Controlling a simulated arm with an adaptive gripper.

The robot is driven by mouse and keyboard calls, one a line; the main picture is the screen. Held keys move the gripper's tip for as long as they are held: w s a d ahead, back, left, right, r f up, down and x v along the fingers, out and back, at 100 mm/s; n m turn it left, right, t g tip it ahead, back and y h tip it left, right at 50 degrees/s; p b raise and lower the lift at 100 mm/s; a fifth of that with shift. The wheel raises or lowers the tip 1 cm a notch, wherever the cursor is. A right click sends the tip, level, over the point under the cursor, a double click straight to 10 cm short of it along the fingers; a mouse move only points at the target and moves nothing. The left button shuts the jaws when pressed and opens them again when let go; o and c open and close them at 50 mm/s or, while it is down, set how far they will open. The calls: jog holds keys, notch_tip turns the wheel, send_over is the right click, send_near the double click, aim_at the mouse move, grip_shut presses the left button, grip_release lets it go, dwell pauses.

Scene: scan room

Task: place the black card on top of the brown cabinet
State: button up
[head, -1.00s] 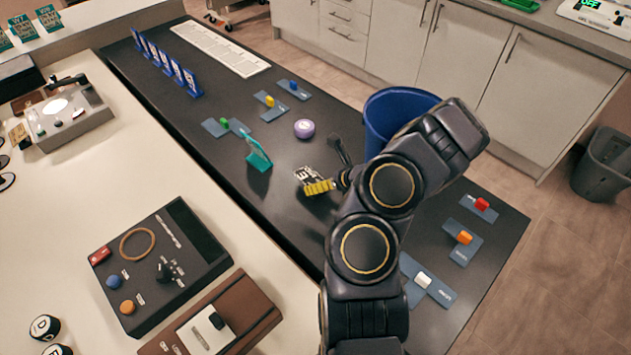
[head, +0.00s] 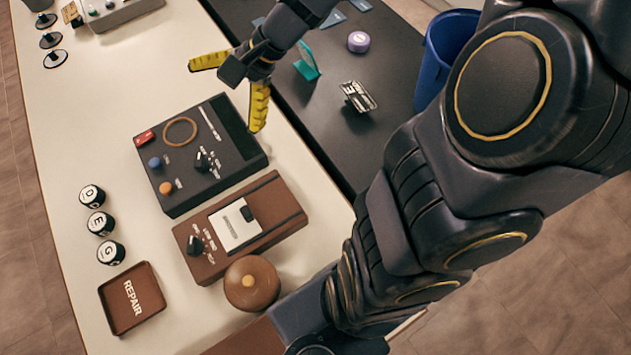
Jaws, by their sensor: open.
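A small black card with white markings (head: 358,96) stands tilted on the dark counter (head: 392,45). My gripper (head: 235,83) is open and empty, its yellow fingertips spread wide. It hangs over the cream table near the far edge of a black control box, left of the card and apart from it. I cannot tell for sure which thing is the brown cabinet. A brown box with a white panel (head: 272,213) sits on the cream table, and a brown surface (head: 246,340) shows partly at the bottom edge.
The black control box (head: 230,148) lies beside the brown box. A round brown knob-like object (head: 252,284), a brown REPAIR tray (head: 110,316) and several lettered black-and-white pieces (head: 101,223) are on the cream table. A teal stand (head: 307,62) and purple disc (head: 358,42) are near the card.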

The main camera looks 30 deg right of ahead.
jog(key=s+r+n+g+h, duration=0.1)
jog(key=s+n+g+h, duration=0.1)
jog(key=s+n, duration=0.3)
jog(key=s+a+r+n+g+h, duration=0.1)
jog(key=s+n, duration=0.4)
jog(key=s, duration=0.5)
jog(key=g+h, duration=0.1)
jog(key=h, duration=0.1)
jog(key=shift+s+a+r+h, duration=0.15)
jog(key=shift+s+r+h, duration=0.1)
jog(key=shift+s+h, duration=0.15)
jog(key=shift+o, duration=0.5)
jog(key=s+d+n, duration=0.1)
jog(key=s+d+h, duration=0.1)
jog(key=s, duration=0.1)
jog(key=s+d+n+h, duration=0.1)
jog(key=shift+s+d+r+n, duration=0.15)
jog(key=shift+s+r+n, duration=0.1)
jog(key=shift+r+n, duration=0.1)
